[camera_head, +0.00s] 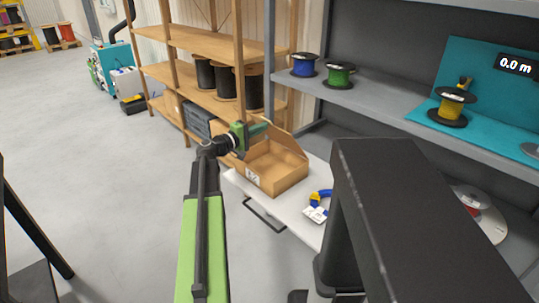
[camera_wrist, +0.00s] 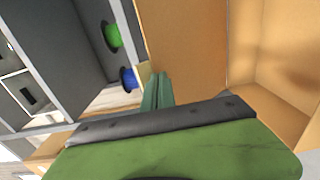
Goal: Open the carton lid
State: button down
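The brown carton (camera_head: 277,181) sits on a white surface, its top open and its inside visible. A cardboard panel that looks like its lid (camera_head: 288,138) stands raised along the back edge. In the wrist view the raised lid (camera_wrist: 185,45) fills the middle, with the carton's inside (camera_wrist: 275,75) to its right. My gripper (camera_head: 262,128) is at the back left of the carton, at the height of the lid's upper edge. Its green fingers (camera_wrist: 156,90) lie together beside the lid with nothing visible between them. I cannot tell whether they touch the lid.
A blue and yellow tool (camera_head: 320,198) and a white tag lie right of the carton. Wooden shelves with black reels (camera_head: 225,82) stand behind. A grey shelf (camera_head: 385,95) holds a blue reel (camera_head: 303,65), a green reel (camera_head: 340,75) and a yellow reel (camera_head: 452,106).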

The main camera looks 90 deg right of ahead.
jog(key=shift+s+d+r+p, duration=0.65)
jog(key=shift+s+d+r, duration=0.1)
jog(key=shift+r, duration=0.15)
jog(key=shift+f, duration=0.1)
jog(key=shift+s, duration=0.1)
jog(key=shift+r+p+x, duration=0.15)
jog(key=shift+x, duration=1)
jog(key=shift+r+p+x, duration=0.1)
jog(key=shift+r+x, duration=0.1)
jog(key=shift+x, duration=1)
jog(key=shift+r+p+x, duration=0.15)
jog(key=shift+x, duration=1)
jog(key=b+x, duration=0.1)
jog(key=x, duration=0.6)
jog(key=shift+s+d+f, duration=0.25)
jog(key=shift+d+f, duration=0.05)
jog(key=shift+f, duration=0.2)
